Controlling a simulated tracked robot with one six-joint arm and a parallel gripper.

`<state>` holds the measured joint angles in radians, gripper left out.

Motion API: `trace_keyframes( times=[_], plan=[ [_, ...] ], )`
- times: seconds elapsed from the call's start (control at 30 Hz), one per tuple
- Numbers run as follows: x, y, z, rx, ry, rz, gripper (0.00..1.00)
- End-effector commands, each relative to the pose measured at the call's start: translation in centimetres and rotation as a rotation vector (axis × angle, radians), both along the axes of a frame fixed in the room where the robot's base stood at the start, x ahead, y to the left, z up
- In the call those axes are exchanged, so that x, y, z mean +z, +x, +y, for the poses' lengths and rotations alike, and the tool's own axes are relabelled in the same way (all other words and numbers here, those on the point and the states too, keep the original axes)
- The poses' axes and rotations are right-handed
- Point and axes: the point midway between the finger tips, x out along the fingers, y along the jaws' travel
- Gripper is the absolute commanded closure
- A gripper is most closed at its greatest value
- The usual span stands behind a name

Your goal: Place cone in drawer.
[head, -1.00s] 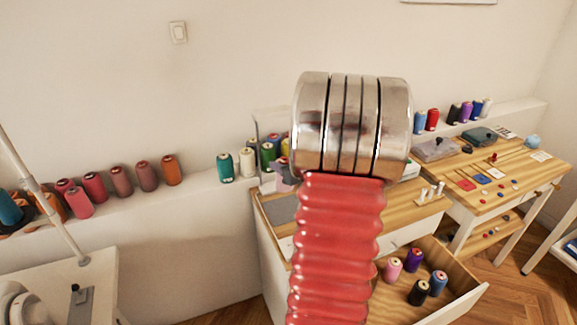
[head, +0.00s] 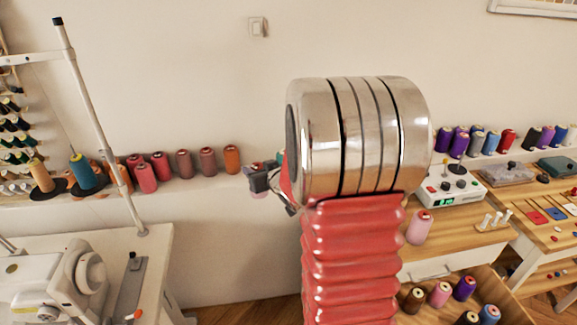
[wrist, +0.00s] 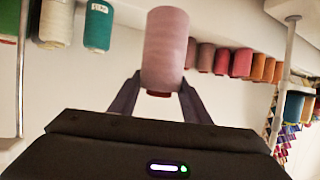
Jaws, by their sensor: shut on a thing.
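My gripper (wrist: 155,97) is shut on a dusty pink cone (wrist: 165,50) in the wrist view, with one dark finger on each side. The wrist picture shows the room upside down, and the cone is held clear of the shelf. In the head view my arm hides most of the gripper; only a small, unclear part shows left of the arm. The open drawer (head: 506,294) is at the lower right of the head view, partly cut off, with several cones in it, including a pink one (head: 440,294) and a purple one (head: 464,288).
Another pink cone (head: 418,228) appears to stand on the table above the drawer, by a white device (head: 445,190). Several cones line the wall shelf (head: 200,185). A sewing machine (head: 60,285) and a slanted pole (head: 100,130) stand at left.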

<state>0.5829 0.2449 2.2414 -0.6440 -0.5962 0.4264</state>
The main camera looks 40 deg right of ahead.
Motion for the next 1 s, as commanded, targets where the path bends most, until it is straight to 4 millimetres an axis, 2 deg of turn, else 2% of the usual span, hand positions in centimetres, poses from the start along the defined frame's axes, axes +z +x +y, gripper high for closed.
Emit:
trace_keyframes(
  times=[0.03,0.33,0.7,0.83,1.0],
  plan=[
    [0.0,0.7,1.8,0.017,0.001,-0.001,0.87],
    [-0.7,3.1,11.1,0.086,0.001,0.0,0.87],
    [-2.0,3.5,22.5,0.172,0.001,0.001,0.87],
    [-2.4,3.2,25.6,0.196,0.0,0.001,0.87],
    [-2.7,2.8,27.4,0.209,0.0,-0.001,0.87]
  ],
)
